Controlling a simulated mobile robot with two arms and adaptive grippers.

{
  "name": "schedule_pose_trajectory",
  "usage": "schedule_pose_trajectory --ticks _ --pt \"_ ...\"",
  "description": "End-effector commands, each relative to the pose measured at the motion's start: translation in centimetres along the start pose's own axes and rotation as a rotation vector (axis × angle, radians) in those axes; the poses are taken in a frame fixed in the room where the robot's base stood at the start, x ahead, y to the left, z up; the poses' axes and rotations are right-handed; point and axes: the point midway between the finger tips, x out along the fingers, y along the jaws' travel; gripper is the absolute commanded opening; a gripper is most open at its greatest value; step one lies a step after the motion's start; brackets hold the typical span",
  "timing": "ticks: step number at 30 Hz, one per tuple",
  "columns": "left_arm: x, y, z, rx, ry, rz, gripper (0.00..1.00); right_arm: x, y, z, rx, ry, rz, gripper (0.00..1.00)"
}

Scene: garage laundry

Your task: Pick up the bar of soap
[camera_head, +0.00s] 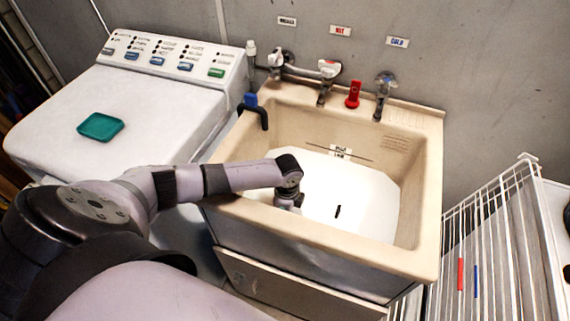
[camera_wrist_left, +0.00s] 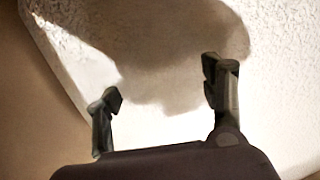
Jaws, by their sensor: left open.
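I cannot make out a bar of soap for certain in either view. My left arm reaches over the front left of the beige sink (camera_head: 425,200), and its gripper (camera_head: 290,199) points down into the basin. Its fingertips are hidden in the head view. In the left wrist view the left gripper (camera_wrist_left: 162,85) is open, its two dark fingers apart. Between and beyond them is a white textured surface with a broad shadow, and a smoother bright patch whose nature I cannot tell. My right gripper is not in view.
A flat teal dish-like object (camera_head: 101,126) lies on the white washer (camera_head: 60,120) at left. Taps (camera_head: 328,72) and a red object (camera_head: 353,94) are at the sink's back edge. A blue-topped black hook (camera_head: 253,108) hangs on its left rim. A white wire rack (camera_head: 485,235) stands at right.

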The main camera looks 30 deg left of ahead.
Motion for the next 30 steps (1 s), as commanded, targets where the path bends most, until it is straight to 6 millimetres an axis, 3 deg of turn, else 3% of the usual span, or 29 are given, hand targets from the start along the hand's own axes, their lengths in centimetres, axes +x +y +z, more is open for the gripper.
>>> schedule_pose_trajectory --ticks 7,30 --pt "0.1 -0.02 0.04 0.0 -0.001 -0.001 0.62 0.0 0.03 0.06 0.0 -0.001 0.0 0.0" --pt "0.05 -0.04 0.05 0.0 -0.001 -0.001 0.11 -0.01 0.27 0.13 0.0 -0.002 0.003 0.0"
